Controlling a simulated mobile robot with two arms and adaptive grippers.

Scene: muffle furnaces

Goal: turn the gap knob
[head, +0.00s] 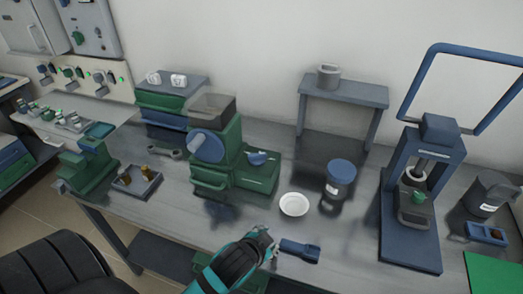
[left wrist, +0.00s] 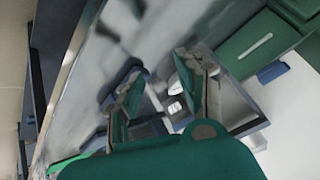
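The green machine (head: 222,150) stands mid-bench with a dark hopper on top. A large blue round disc with a pale centre (head: 207,146) faces front on its left part. A smaller blue knob (head: 257,157) sits on its lower right part; I cannot tell which is the gap knob. My left gripper (head: 270,243) is low in front of the machine, over the bench's front, apart from both. In the left wrist view its two fingers (left wrist: 165,92) stand apart with nothing clearly held. Part of a green body (left wrist: 262,42) shows at upper right there. My right gripper is not in view.
A blue-handled tool (head: 299,250) lies just right of my left gripper. A white dish (head: 293,204) and a blue-lidded jar (head: 339,178) stand right of the machine. A blue press (head: 410,240) stands further right. A small tray (head: 148,190) with brass pieces lies left.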

